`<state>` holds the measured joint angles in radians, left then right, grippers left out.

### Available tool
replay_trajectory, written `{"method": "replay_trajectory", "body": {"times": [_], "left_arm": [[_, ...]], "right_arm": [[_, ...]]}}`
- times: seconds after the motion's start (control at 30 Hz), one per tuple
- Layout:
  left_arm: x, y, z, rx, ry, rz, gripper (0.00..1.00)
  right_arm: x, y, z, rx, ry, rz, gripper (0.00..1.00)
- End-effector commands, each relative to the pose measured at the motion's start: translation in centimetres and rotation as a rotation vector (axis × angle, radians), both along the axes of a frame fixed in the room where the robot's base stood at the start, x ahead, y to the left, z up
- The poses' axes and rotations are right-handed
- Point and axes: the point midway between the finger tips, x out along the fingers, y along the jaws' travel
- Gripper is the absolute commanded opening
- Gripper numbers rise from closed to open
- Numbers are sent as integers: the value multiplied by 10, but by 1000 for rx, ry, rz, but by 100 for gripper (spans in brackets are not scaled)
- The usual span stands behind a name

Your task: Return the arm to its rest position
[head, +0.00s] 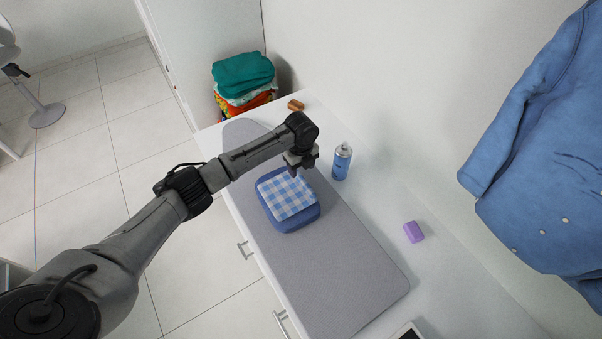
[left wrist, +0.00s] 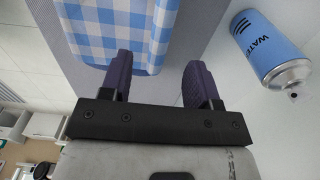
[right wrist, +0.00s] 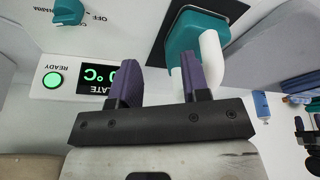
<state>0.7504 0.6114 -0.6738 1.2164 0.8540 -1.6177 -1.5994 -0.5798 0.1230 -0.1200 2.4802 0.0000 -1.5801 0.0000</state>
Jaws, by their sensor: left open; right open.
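My left arm reaches in from the left in the head view, and its gripper (head: 298,168) is just above the far end of a folded blue cloth with a blue-and-white checked top (head: 288,196). The cloth lies on the grey ironing board (head: 340,260). In the left wrist view the left gripper (left wrist: 160,80) is open and empty, with the checked cloth (left wrist: 105,25) just beyond its fingers. In the right wrist view my right gripper (right wrist: 160,80) is open, with the teal and white iron (right wrist: 195,45) beyond its fingers; I cannot tell whether they touch. The right gripper is outside the head view.
A blue water spray bottle (head: 342,162) stands right of the left gripper. A purple block (head: 413,232) and a brown block (head: 296,105) lie on the white counter. Folded clothes (head: 243,80) are stacked at the back. A blue denim garment (head: 545,150) hangs at right. A green READY light (right wrist: 53,80) glows.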

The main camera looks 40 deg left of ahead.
Motion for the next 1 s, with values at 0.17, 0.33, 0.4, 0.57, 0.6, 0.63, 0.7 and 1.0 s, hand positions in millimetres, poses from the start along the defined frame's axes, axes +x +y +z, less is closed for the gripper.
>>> {"method": "replay_trajectory", "body": {"times": [0.17,0.33,0.4,0.57,0.6,0.63,0.7,1.0], "left_arm": [[1,0,36,0,-4,-1,56],[1,0,61,-1,-3,0,56],[1,0,68,-2,-2,0,56],[0,0,79,0,-1,0,56],[0,0,80,-1,-2,0,56],[0,0,81,0,-1,0,56],[0,0,82,0,-1,0,56],[1,0,82,-3,-7,205,56]], "right_arm": [[0,0,2,0,0,0,43],[0,0,2,1,0,-1,43],[0,0,2,1,0,-1,43],[0,1,3,3,-1,-2,43],[0,1,3,4,0,-2,43],[0,1,3,4,0,-3,43],[0,1,3,5,0,-4,43],[0,2,3,5,0,-4,43]]}}
